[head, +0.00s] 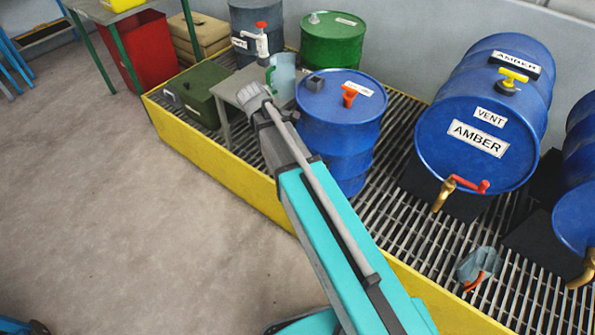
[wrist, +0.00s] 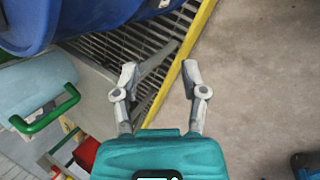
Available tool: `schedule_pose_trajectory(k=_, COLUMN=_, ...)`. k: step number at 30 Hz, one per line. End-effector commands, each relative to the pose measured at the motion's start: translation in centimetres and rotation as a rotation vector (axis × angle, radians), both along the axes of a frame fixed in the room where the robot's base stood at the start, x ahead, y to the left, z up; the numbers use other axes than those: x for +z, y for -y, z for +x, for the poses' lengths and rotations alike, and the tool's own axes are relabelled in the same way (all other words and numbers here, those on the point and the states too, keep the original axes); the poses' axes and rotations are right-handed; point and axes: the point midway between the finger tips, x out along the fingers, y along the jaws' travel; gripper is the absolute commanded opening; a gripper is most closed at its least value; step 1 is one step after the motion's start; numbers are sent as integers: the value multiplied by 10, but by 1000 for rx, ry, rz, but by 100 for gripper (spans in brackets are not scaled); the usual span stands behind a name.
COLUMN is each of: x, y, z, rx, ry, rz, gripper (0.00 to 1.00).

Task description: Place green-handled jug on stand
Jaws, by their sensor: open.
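The green-handled jug (head: 284,72) is pale blue and upright, beside the pump drum and behind my gripper in the head view. It appears to rest on the grey stand (head: 228,93), but its base is partly hidden. In the wrist view the jug (wrist: 42,88) is at the left, its green handle (wrist: 50,118) facing my gripper's side. The grey stand top (wrist: 98,92) lies between them. My gripper (head: 256,96) is open and empty. In the wrist view its fingers (wrist: 160,82) are apart, clear of the jug, over the stand's edge and the yellow rim.
A blue drum (head: 340,130) stands close right of my gripper. A green box (head: 198,92) is left of the stand. A jug with an orange handle (head: 478,266) sits on the grating below the AMBER drum (head: 480,130). The yellow rim (head: 225,172) borders open floor.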

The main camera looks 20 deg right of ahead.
Motion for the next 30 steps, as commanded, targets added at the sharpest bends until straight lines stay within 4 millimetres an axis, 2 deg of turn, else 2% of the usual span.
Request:
schedule_pose_trajectory(k=1, x=-3, y=6, z=-25, rx=-83, ry=8, rz=52, gripper=55)
schedule_pose_trajectory(k=9, x=-17, y=16, z=-118, rx=-572, ry=29, rz=320, gripper=55)
schedule_pose_trajectory(k=15, x=-20, y=14, z=-166, rx=-856, ry=10, rz=446, gripper=55)
schedule_pose_trajectory(k=21, x=-20, y=12, z=-184, rx=-978, ry=-2, rz=492, gripper=55)
schedule_pose_trajectory(k=30, x=-21, y=11, z=-183, rx=-988, ry=-3, rz=495, gripper=55)
